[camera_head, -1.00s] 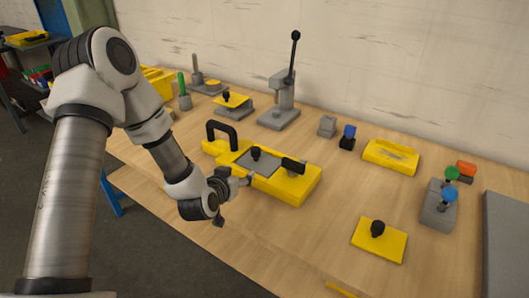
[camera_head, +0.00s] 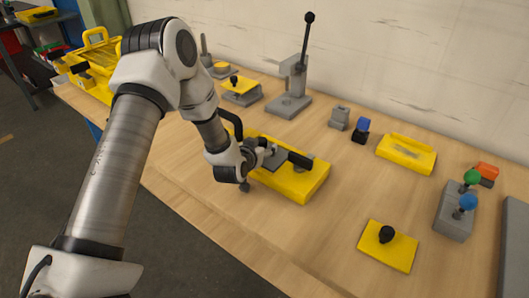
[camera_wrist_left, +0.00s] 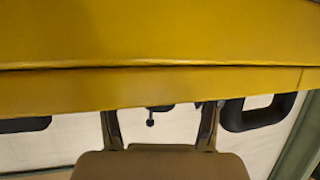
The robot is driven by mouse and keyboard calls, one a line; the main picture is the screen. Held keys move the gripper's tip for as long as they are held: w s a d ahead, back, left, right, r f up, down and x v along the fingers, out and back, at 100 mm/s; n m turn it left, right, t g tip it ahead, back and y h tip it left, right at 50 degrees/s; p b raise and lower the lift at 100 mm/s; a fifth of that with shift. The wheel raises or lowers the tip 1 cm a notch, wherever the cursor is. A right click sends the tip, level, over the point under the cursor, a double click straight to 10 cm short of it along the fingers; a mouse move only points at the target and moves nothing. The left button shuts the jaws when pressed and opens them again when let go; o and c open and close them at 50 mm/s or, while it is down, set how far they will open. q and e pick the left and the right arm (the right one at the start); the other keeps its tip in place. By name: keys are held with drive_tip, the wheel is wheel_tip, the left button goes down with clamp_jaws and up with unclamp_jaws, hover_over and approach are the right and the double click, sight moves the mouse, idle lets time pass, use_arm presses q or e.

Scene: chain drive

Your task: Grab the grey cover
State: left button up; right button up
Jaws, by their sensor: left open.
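The grey cover (camera_head: 271,159) is a flat grey plate set in the top of the yellow fixture (camera_head: 305,185) on the table. A black knob showed on the cover earlier; now my gripper hides it. My left gripper (camera_head: 266,150) is open at the cover, around where the knob stood. Whether the fingers touch the knob cannot be told. In the left wrist view the two fingers (camera_wrist_left: 160,133) stand apart below the fixture's yellow side (camera_wrist_left: 160,85). The cover is not clearly visible there. My right gripper is not in view.
A black handle (camera_head: 231,122) and a black clamp lever (camera_head: 300,160) rise from the fixture beside my gripper. A grey lever press (camera_head: 290,104) stands behind. A yellow plate with a black knob (camera_head: 387,234) lies at the front right. The table between is clear.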

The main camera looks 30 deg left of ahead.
use_arm(q)
drive_tip(key=shift+c, duration=1.3)
clamp_jaws()
